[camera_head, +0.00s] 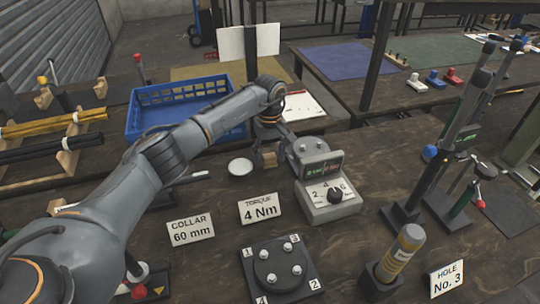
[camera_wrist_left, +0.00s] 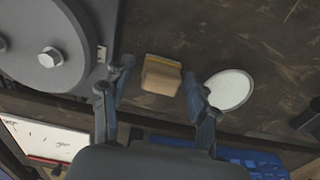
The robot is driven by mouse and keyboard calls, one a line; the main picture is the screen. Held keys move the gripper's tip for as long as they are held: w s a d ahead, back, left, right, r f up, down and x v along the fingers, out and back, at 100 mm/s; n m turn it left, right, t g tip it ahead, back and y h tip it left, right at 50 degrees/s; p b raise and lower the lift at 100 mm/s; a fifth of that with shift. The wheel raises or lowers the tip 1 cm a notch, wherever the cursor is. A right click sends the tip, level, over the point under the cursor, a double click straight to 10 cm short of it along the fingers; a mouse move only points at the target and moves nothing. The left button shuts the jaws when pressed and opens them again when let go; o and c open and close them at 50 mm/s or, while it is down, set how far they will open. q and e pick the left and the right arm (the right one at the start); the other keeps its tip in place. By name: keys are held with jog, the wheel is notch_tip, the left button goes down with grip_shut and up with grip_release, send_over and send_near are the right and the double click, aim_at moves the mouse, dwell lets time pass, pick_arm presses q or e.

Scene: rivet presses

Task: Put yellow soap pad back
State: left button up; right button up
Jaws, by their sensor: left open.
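The soap pad is a small tan block with a yellow edge (camera_head: 269,160), lying on the dark bench beside a round white dish (camera_head: 240,167). In the left wrist view the pad (camera_wrist_left: 161,76) appears between and just beyond my fingertips, with the dish (camera_wrist_left: 230,89) to its right, outside the right finger. My left gripper (camera_head: 272,142) is above the pad, fingers apart, with nothing held; it also shows in the left wrist view (camera_wrist_left: 157,78). Whether the fingers touch the pad cannot be told. My right gripper is not in view.
A torque tester (camera_head: 327,200) with a bolted round head stands close right of the pad. A blue crate (camera_head: 142,122) is behind. Sign cards (camera_head: 260,208), a numbered bolt plate (camera_head: 279,267) and an upright cylinder (camera_head: 400,250) stand in front. Tall press levers (camera_head: 450,140) rise at the right.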

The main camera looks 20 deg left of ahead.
aim_at(270, 155)
pick_arm(q)
jog(key=shift+r, duration=0.1)
jog(key=shift+r, duration=0.25)
notch_tip(270, 155, up, 12)
jog(key=b, duration=0.1)
jog(key=shift+f, duration=0.15)
jog(key=shift+f, duration=0.1)
